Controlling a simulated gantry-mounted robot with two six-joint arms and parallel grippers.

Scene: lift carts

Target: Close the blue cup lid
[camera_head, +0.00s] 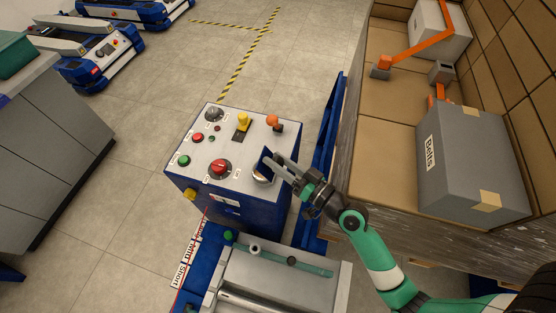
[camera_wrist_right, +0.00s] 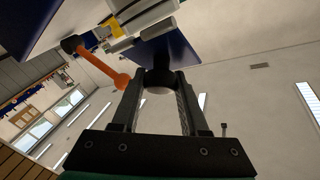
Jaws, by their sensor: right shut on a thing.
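The blue cup lid (camera_head: 265,161) stands raised, steeply tilted, at the right edge of the control box's top panel. The pale round cup (camera_head: 262,178) shows just below it, partly hidden by the lid and gripper. My right gripper (camera_head: 276,165) comes in from the right and is shut on the lid. In the right wrist view the blue lid (camera_wrist_right: 166,52) extends beyond my right gripper's fingertips (camera_wrist_right: 160,80), with a dark rounded part between them. My left gripper is not in view.
The blue control box (camera_head: 238,208) carries a red knob (camera_head: 220,167), a yellow lever (camera_head: 242,122) and an orange-topped lever (camera_head: 272,121) near the lid. A pallet with cardboard and a grey box (camera_head: 465,160) stands on the right.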

